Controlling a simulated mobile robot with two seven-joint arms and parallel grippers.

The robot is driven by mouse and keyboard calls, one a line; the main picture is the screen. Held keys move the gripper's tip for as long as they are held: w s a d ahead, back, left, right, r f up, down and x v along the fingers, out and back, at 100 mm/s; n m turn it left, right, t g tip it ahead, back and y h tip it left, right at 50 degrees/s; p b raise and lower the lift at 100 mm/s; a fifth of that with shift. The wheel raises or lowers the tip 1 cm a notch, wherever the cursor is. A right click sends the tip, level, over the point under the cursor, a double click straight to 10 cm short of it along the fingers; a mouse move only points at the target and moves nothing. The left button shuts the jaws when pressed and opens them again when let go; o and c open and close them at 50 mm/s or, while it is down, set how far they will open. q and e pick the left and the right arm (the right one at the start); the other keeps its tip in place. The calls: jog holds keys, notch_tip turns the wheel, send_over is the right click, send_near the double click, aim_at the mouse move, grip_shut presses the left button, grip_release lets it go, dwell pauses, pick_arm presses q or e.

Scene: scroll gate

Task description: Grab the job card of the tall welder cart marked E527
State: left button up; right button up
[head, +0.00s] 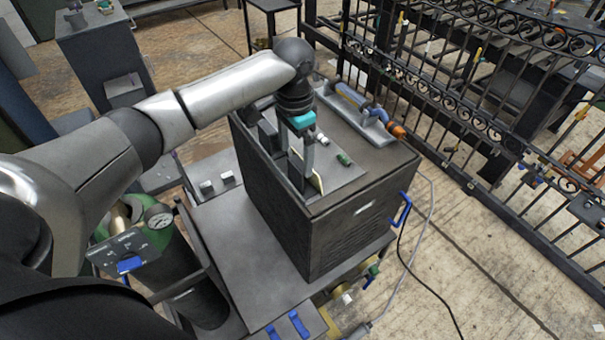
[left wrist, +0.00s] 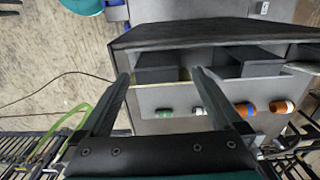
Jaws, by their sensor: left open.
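The tall dark welder cart (head: 350,235) stands in the middle of the head view. No E527 marking is readable on it. A pale yellowish sliver (head: 317,183), which looks like the edge of a job card, shows at the top of the cart beside my left gripper (head: 299,172). The left gripper is open and points down at the cart's top edge. In the left wrist view the spread fingers (left wrist: 160,77) reach the dark pockets along the top edge, and a thin yellowish edge (left wrist: 185,75) shows between them. Whether they touch it cannot be told. My right gripper is out of view.
A torch (head: 365,108) lies in a tray on the cart top, near small green and white items. A green gas cylinder with a gauge (head: 158,218) stands at the cart's left. A black iron gate (head: 470,95) runs along the right. Cables hang over the floor.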

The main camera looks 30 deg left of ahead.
aim_at(297, 175)
pick_arm(q)
jog(key=shift+s+d+f, duration=0.1)
jog(key=shift+f, duration=1.65)
jog(key=shift+s+d+f, duration=0.1)
jog(key=shift+f, duration=1.65)
jog(key=shift+c, duration=0.2)
jog(key=c, duration=1.2)
jog(key=shift+c, duration=0.3)
jog(key=shift+r, duration=0.2)
